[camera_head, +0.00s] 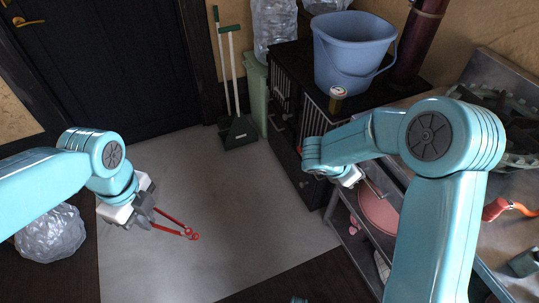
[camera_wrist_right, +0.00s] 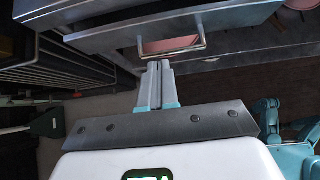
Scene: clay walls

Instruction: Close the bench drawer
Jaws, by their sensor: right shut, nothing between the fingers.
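The bench drawer has a grey metal front (camera_wrist_right: 215,27) and a bar handle (camera_wrist_right: 203,42), seen at the top of the right wrist view. A second metal edge (camera_wrist_right: 150,8) runs above it. How far the drawer stands out is hard to tell. My right gripper (camera_wrist_right: 158,68) is shut and empty, its tips just below the handle; I cannot tell if they touch it. In the head view my right gripper (camera_head: 359,178) is small beside the bench front, partly hidden by my arm. My left gripper (camera_head: 150,216) is over the floor at left, with red rods (camera_head: 192,234) at its fingers; its grip is unclear.
A black cabinet (camera_head: 290,88) with a blue bucket (camera_head: 352,55) and a small can (camera_head: 337,99) stands beside the bench. A pink round object (camera_head: 378,210) sits on the lower shelf. A green dustpan (camera_head: 238,133) stands by the door. The middle floor is clear.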

